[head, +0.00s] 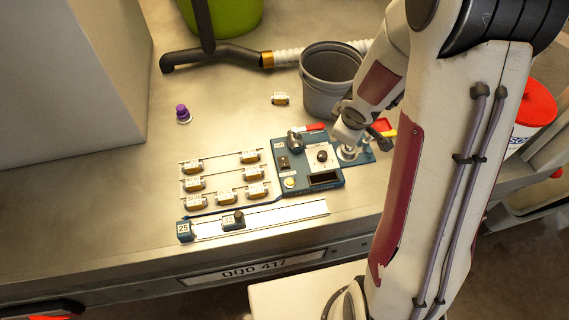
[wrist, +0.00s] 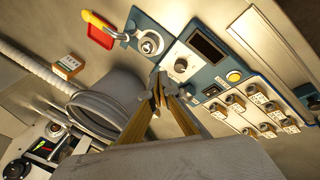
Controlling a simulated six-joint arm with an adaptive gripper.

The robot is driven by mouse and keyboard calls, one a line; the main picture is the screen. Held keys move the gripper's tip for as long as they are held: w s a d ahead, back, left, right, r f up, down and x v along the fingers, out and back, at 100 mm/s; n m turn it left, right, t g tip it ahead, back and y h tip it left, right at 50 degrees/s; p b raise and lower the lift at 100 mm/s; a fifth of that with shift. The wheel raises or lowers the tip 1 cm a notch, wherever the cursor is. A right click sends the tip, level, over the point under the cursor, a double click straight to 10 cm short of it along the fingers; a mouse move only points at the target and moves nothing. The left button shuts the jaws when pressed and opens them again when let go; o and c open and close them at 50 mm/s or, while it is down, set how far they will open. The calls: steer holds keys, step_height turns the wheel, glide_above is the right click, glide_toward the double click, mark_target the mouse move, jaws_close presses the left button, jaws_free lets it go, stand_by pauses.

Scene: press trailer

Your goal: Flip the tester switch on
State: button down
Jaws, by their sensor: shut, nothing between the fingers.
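The blue tester (head: 333,184) lies on the bench in the head view, left of my arm. It carries a small black switch (head: 284,162), a dark knob (head: 322,156) on a white dial, a yellow button (head: 290,182) and a dark display (head: 325,179). In the wrist view the switch (wrist: 212,90) is right of my gripper (wrist: 159,82); I cannot tell its position. My gripper is shut and empty, its tips beside the tester's edge near the knob (wrist: 180,65). In the head view I cannot make out the fingertips clearly.
A grey bucket (head: 325,95) stands behind the tester. A blue plate with a round silver fitting (head: 348,152) and a red-yellow handle (wrist: 98,30) is beside it. Several labelled parts (head: 250,156) and a rail (head: 290,214) lie left and in front. Open bench lies farther left.

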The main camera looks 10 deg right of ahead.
steer(key=w+a+f+n+y, duration=0.3)
steer(key=a+f+n, duration=0.1)
steer(key=a, duration=0.3)
step_height(320, 180, up, 4)
steer(key=f+n+t+y, duration=0.1)
steer(key=n+y, duration=0.3)
glide_above(286, 165)
steer(key=w, duration=0.1)
steer(key=shift+r, duration=0.25)
steer(key=shift+f, duration=0.2)
steer(key=shift+s+f, duration=0.15)
steer(key=shift+f, duration=1.25)
steer(key=shift+s+f, duration=0.2)
steer(key=shift+f, duration=1.2)
steer(key=shift+s+f, duration=0.15)
steer(key=shift+f, duration=1.25)
steer(key=shift+s+f, duration=0.1)
steer(key=shift+f, duration=0.6)
steer(key=shift+r, duration=0.2)
steer(key=shift+r, duration=0.5)
steer(key=shift+r, duration=0.1)
